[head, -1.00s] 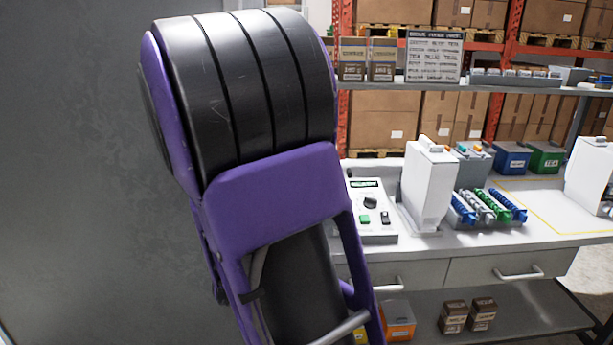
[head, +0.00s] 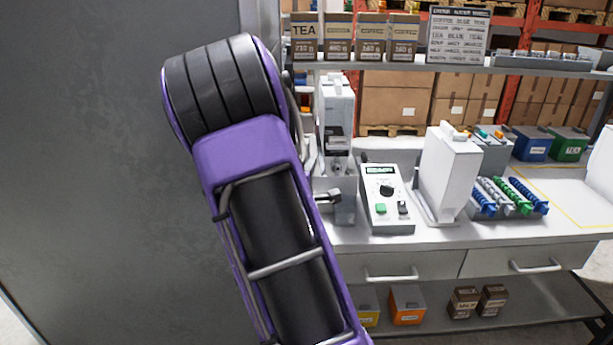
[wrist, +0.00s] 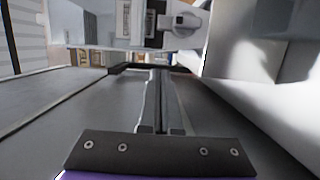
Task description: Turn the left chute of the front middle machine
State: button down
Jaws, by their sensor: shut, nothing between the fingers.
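A tall grey dispenser machine (head: 337,105) stands on the counter just right of my purple arm in the head view. A metal spout-like part (head: 328,197) sticks out low on it; its left side is hidden by my arm. In the wrist view, a pale machine part with a round grey knob (wrist: 184,22) shows at the top, beyond the fingers. I cannot tell which machine it belongs to. My gripper (wrist: 157,72) is shut and empty, pointing toward that part without visible contact. The gripper is not discernible in the head view.
A control box (head: 387,197) with a dial and a white machine (head: 447,175) stand to the right. Beside them is a rack of blue, grey and green coils (head: 508,197). Packets line the shelf (head: 440,67) above. A large grey panel (head: 90,150) fills the left.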

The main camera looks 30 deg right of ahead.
aim_at(337, 165)
jog(key=shift+s+d, duration=0.5)
jog(key=shift+d, duration=0.4)
jog(key=shift+s+d, duration=0.5)
jog(key=shift+d, duration=0.35)
jog(key=shift+w, duration=0.15)
jog(key=shift+s+r, duration=0.1)
jog(key=shift+s, duration=0.1)
jog(key=shift+m, duration=0.3)
